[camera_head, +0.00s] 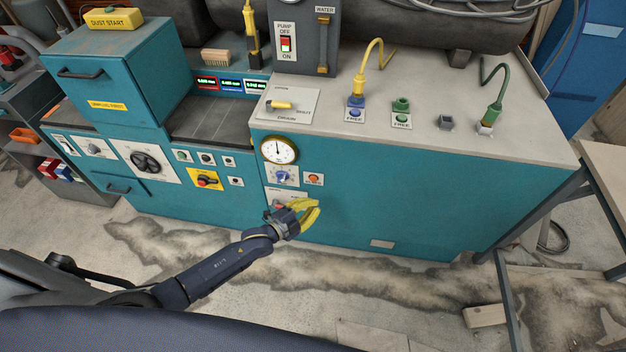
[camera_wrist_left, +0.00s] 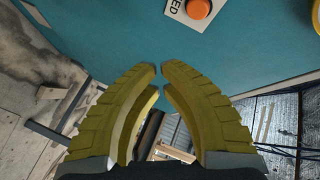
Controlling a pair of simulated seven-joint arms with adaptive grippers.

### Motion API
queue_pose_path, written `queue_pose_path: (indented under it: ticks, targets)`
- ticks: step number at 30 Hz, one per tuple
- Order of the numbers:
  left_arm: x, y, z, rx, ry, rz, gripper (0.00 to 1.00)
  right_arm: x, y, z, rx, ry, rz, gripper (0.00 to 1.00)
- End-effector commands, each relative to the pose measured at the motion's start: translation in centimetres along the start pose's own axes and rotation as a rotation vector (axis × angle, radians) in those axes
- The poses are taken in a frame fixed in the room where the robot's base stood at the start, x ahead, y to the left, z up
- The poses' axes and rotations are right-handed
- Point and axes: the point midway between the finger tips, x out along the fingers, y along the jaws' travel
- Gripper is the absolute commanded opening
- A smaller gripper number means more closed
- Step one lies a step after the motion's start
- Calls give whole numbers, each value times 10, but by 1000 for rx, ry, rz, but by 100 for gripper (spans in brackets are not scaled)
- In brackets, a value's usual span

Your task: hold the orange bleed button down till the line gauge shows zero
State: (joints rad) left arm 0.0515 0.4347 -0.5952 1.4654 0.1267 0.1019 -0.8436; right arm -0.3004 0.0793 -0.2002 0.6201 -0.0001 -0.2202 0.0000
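The orange bleed button (camera_head: 314,179) sits on a small white plate on the teal cabinet front. It also shows at the top of the left wrist view (camera_wrist_left: 198,8), cut by the picture's edge. The round line gauge (camera_head: 279,150) is above and left of the button; its needle looks roughly upright, but the scale is too small to read. My left gripper (camera_head: 312,208) is below the button, apart from it. In the left wrist view its yellow fingertips (camera_wrist_left: 160,70) nearly meet, with nothing between them. My right gripper is not in view.
A blue knob (camera_head: 283,177) is left of the button, and a partly hidden plate with a red part (camera_head: 277,204) is behind my left gripper. Yellow (camera_head: 357,100) and green (camera_head: 490,122) hose connectors stand on the cabinet top (camera_head: 440,75). The cabinet front right of my gripper is mostly clear.

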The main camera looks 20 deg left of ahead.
Motion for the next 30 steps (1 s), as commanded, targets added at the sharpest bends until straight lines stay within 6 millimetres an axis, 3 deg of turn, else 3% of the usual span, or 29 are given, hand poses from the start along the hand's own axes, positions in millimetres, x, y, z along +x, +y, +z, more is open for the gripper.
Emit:
queue_pose_path:
  ticks: [15, 30]
  targets:
    - [44, -23, 24, 0, 0, 0, 0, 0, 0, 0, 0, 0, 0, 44]
    - [54, -29, 29, 0, 0, 1, 0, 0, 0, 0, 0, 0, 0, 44]
